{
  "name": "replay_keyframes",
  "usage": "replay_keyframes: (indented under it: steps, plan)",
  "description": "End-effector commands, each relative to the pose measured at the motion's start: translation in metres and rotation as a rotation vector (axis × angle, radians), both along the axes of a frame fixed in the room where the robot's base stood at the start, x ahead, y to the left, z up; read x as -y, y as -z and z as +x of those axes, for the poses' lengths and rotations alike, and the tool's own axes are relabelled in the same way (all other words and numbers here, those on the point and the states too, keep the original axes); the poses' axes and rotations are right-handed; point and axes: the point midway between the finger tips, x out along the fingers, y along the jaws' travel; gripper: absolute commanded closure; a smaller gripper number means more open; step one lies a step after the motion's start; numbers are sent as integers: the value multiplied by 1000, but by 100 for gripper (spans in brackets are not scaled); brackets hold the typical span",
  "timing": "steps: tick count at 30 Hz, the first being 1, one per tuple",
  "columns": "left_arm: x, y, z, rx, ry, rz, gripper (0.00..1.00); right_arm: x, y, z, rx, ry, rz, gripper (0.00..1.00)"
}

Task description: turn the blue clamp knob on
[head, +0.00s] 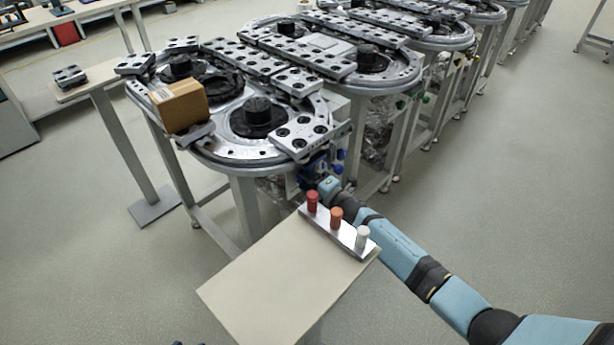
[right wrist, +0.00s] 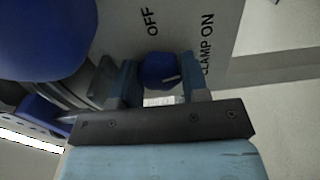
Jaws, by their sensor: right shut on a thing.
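The blue clamp knob (right wrist: 157,69) shows in the right wrist view, on a pale panel (right wrist: 190,35) marked "OFF" above it and "CLAMP ON" to its right. A light pointer line on the knob points to the right, toward the "CLAMP ON" side. My right gripper (right wrist: 161,77) has one finger on each side of the knob and is shut on it. In the head view my right gripper (head: 315,176) is at the near end of the ring track, and the knob cannot be made out there.
A cardboard box (head: 180,106) sits on the ring track (head: 225,150). A large blue ball-shaped part (right wrist: 40,35) is close left of the gripper. Floor at right is clear.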

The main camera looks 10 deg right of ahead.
Motion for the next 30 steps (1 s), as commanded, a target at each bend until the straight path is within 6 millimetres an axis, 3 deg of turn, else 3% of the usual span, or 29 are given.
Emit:
replay_keyframes:
  steps: [12,29,30]
  plan:
    - [0,-3,-1,-17,-8,-6,57,0,1,0,-107,0,157,82]
    - [-1,-6,1,-11,-9,-6,57,0,1,0,-122,0,182,82]
    - [-1,-6,1,-11,-9,-6,57,0,1,0,-122,0,182,52]
